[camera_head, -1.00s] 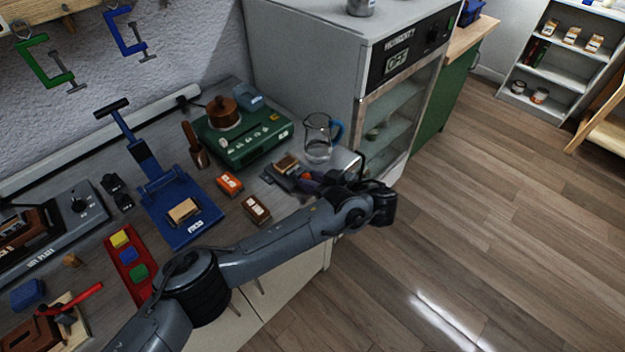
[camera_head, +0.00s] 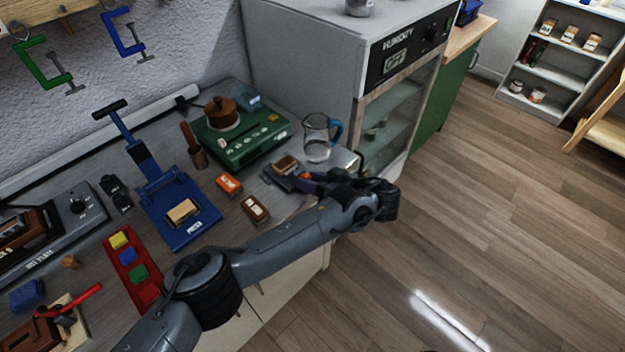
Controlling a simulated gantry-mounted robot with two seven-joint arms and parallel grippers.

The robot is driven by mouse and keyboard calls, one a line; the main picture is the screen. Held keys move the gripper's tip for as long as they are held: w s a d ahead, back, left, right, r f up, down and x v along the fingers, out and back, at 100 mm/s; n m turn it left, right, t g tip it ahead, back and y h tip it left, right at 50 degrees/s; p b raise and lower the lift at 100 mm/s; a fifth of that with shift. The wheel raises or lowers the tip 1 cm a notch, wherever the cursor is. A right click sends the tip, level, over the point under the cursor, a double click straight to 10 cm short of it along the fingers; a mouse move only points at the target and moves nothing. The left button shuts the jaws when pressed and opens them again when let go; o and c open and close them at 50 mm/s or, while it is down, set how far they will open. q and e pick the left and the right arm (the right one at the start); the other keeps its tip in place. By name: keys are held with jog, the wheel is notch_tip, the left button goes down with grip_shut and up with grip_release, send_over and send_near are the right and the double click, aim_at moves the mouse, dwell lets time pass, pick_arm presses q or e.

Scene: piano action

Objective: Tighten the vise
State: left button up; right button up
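What looks like the vise (camera_head: 276,180) is a small dark grey device at the right end of the bench, with a brown block (camera_head: 286,164) at its top. My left arm reaches across the front of the bench, and its wrist bends back left toward the vise. My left gripper (camera_head: 308,183) is at the vise's right side, very close to it. Whether it touches the vise, and whether its fingers are open or shut, is too small and dark to tell. The gripper and wrist hide part of the vise's right side. My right gripper is not in view.
A glass jug (camera_head: 318,138) with a blue handle stands just behind the gripper. An orange box (camera_head: 229,185) and a brown box (camera_head: 255,209) lie left of the vise. A blue press (camera_head: 190,225) stands farther left. The humidity cabinet (camera_head: 310,50) rises behind the bench end.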

pick_arm(q)
jog(key=shift+o, duration=1.2)
jog(key=shift+r, duration=0.1)
jog(key=shift+s+d+r, duration=0.1)
jog(key=shift+s+d, duration=0.05)
jog(key=shift+d, duration=0.1)
jog(key=p+v, duration=0.6)
jog(key=v, duration=0.4)
